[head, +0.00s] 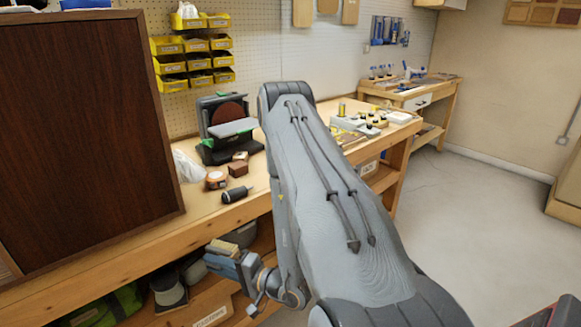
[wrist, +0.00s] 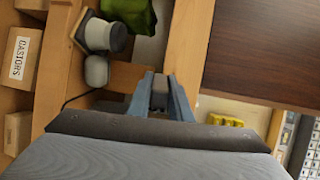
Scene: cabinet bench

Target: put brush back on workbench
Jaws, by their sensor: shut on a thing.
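My gripper (head: 226,260) is in front of the workbench (head: 140,251), low, below the level of its top, beside the lower shelf opening. It is shut on the brush, whose tan wooden part (head: 222,246) shows at the jaws in the head view. In the wrist view the blue fingers of my gripper (wrist: 160,95) stand close together with a grey piece between them; the brush is hard to make out there. The bench top behind my arm carries tools, with a bare strip along its front edge.
A large dark wooden cabinet (head: 85,130) stands at the left on the bench. A disc sander (head: 228,128), a black-handled tool (head: 236,195), a tape roll (head: 215,180) and a brown block (head: 238,169) are on top. The lower shelf holds a green bag (head: 110,309) and boxes.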

